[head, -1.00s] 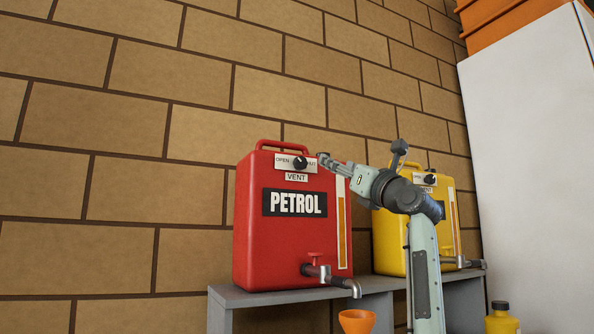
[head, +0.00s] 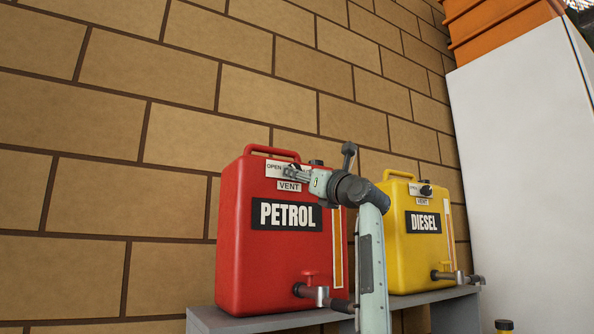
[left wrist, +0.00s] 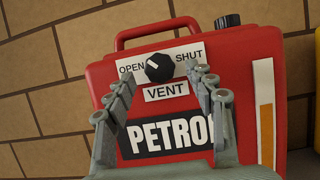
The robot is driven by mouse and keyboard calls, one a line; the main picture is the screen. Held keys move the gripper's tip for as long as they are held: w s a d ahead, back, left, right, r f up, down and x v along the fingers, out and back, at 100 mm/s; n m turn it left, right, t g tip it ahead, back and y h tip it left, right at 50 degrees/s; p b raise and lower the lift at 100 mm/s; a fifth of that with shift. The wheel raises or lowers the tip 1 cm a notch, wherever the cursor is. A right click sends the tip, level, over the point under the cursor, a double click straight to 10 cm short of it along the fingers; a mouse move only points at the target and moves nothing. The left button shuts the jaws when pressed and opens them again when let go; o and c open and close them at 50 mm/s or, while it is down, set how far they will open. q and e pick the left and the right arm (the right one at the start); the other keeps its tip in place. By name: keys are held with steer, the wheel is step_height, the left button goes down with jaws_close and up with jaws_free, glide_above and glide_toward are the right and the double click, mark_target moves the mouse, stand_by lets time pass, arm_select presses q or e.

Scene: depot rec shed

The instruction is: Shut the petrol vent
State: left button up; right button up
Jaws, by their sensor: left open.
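The red petrol tank (head: 262,258) stands on a grey shelf against the wall. Its black vent knob (left wrist: 159,68) sits on a white plate (left wrist: 189,52) with OPEN at left and SHUT at right. The knob's white mark points up and left, toward OPEN. My left gripper (head: 287,172) is in front of the vent plate and hides most of the knob in the head view. In the left wrist view the left gripper (left wrist: 167,76) is open, its fingers either side of the knob with gaps visible. Contact cannot be told. My right gripper is not in view.
A yellow diesel tank (head: 402,245) with its own vent knob stands to the right on the shelf (head: 212,319). A tap (head: 318,293) sticks out low on the red tank. A white cabinet (head: 510,170) is at far right.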

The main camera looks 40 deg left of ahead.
arm_select(q)
steer(key=x, duration=0.2)
steer(key=shift+a+r, duration=0.1)
steer(key=shift+a, duration=0.2)
steer(key=c, duration=1.2)
